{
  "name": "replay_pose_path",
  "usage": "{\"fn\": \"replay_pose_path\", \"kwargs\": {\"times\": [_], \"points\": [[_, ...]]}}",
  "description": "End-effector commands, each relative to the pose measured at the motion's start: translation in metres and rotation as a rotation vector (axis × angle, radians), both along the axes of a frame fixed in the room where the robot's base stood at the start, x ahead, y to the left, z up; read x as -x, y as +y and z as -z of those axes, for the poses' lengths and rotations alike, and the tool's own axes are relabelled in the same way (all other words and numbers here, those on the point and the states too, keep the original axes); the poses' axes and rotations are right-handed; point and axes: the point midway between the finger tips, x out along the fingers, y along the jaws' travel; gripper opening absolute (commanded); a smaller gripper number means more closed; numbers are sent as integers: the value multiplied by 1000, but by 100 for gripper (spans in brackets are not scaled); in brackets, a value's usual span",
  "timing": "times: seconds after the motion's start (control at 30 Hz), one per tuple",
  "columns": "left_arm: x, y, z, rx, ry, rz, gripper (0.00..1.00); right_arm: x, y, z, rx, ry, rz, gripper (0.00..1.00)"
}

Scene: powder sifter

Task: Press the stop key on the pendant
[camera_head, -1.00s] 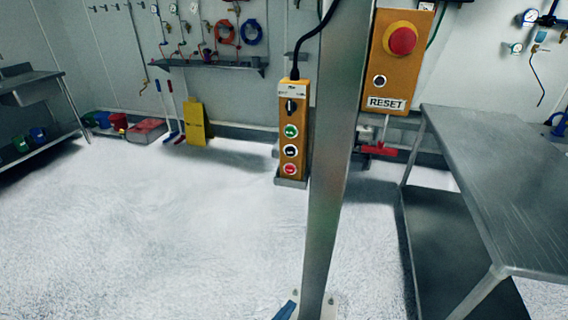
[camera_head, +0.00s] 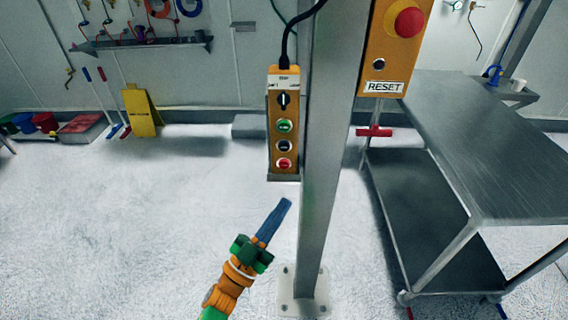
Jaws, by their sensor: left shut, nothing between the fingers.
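The yellow pendant (camera_head: 271,140) hangs upright in a holder on the left side of the metal post (camera_head: 320,150), with a black cable from its top. From top to bottom it carries a black selector (camera_head: 283,100), a green key (camera_head: 284,126), a black key (camera_head: 283,146) and a red key (camera_head: 284,163), which looks like the stop key. My left gripper (camera_head: 286,205) has blue fingers, shut and empty, pointing up and slightly right. Its tips appear below the pendant in the picture, apart from it. My right gripper is not in view.
A yellow box with a red mushroom button (camera_head: 408,22) and a RESET label (camera_head: 384,88) is on the post's right. A steel table (camera_head: 490,150) stands at the right. A wall shelf (camera_head: 140,43) and yellow floor sign (camera_head: 141,112) are behind.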

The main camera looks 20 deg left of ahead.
Motion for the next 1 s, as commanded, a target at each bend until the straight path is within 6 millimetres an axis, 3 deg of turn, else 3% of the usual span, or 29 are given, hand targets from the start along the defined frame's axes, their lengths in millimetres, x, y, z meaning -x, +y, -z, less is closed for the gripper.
{"fn": "replay_pose_path", "kwargs": {"times": [0.17,0.6,1.0], "points": [[-13,4,3,-1,-1,0,0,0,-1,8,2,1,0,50],[-72,21,4,-1,0,0,0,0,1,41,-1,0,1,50],[-85,25,0,0,2,-1,0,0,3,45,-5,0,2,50]]}}
